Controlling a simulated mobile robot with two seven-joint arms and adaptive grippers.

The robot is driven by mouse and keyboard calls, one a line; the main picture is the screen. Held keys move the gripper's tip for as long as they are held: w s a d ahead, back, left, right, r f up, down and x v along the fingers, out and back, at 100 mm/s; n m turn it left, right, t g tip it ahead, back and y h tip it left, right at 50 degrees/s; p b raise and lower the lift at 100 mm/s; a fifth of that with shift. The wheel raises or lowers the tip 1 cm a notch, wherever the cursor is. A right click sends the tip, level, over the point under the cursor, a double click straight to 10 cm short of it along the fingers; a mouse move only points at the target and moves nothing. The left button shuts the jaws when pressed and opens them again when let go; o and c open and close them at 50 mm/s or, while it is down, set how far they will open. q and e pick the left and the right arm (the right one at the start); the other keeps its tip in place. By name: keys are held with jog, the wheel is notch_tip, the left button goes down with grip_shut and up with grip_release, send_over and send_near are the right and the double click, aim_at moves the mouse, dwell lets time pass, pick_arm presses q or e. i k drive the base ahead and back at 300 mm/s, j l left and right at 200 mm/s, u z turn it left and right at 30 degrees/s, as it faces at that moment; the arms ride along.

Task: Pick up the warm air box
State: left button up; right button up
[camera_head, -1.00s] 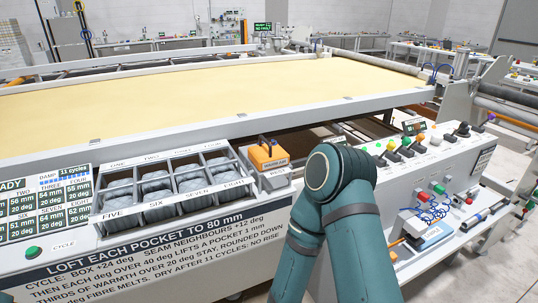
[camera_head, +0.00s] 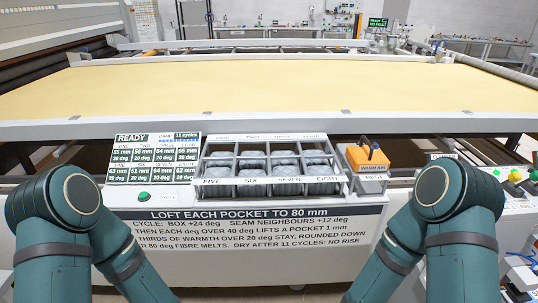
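The warm air box (camera_head: 366,158) is a small orange box with a dark handle on top and a "WARM AIR" label on its front. It sits on the rest marked "REST" (camera_head: 372,186), just right of the pocket tray. Both my arms show only as teal links at the lower left and lower right. Neither gripper is in view. My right arm's link stands to the right of the box, apart from it in the picture.
The pocket tray (camera_head: 270,180) holds several grey pockets in two rows. Left of it stand a readout panel (camera_head: 153,162) reading "READY" and a green cycle button (camera_head: 144,196). A yellow quilting bed (camera_head: 290,85) spans behind. Coloured knobs (camera_head: 514,177) stand at far right.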

aim_at(362, 158)
jog(key=i+l+z, duration=0.25)
jog(key=i, duration=0.15)
jog(key=i+z, duration=0.25)
jog(key=i, duration=0.2)
